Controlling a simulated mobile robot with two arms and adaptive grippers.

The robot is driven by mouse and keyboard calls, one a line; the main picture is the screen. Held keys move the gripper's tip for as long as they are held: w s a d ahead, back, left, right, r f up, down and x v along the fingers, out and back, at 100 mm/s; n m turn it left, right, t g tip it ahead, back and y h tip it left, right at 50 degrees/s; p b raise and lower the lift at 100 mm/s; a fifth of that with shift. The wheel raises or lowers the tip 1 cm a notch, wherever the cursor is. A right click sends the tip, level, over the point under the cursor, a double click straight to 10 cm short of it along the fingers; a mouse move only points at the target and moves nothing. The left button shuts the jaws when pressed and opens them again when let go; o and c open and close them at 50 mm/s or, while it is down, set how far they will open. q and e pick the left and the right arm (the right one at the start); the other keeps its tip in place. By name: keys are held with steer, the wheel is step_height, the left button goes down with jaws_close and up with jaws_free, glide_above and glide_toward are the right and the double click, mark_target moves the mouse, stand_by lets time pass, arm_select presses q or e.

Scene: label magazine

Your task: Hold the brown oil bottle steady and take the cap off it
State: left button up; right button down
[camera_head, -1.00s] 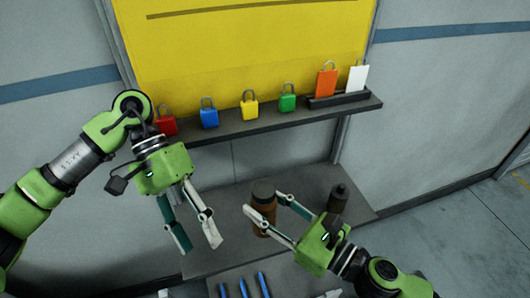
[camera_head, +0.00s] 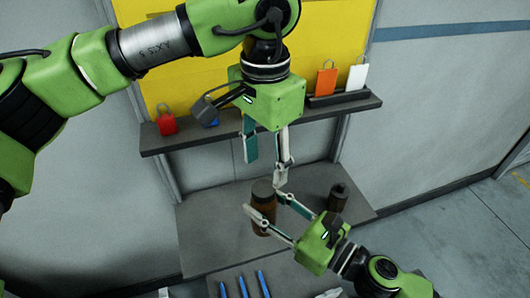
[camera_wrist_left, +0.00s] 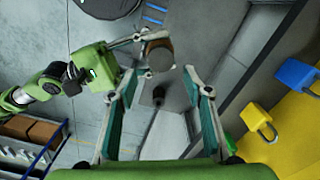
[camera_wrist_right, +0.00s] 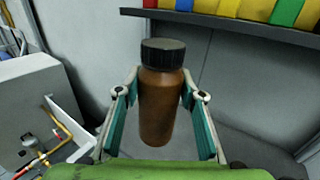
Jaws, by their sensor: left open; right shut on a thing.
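The brown oil bottle (camera_head: 263,220) stands upright on the low grey bench, with its dark cap (camera_head: 263,188) on top. My right gripper (camera_head: 262,202) is shut around its upper body. In the right wrist view the bottle (camera_wrist_right: 159,105) is between the two fingers, and the ribbed black cap (camera_wrist_right: 163,54) sits above them, uncovered. My left gripper (camera_head: 267,174) is open and empty, pointing down above the cap. In the left wrist view the bottle (camera_wrist_left: 158,58) shows just past the left fingertips, not between them.
A smaller dark bottle (camera_head: 338,198) stands to the right on the bench (camera_head: 205,215). A dark shelf (camera_head: 185,139) behind holds padlocks, including a red one (camera_head: 167,123), and orange and white tags; my left arm hides part of it. Blue pens (camera_head: 243,285) lie in front.

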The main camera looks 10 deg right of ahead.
mark_target(266, 188)
arm_select(q)
steer(key=shift+f, duration=3.2)
steer(key=c, duration=1.1)
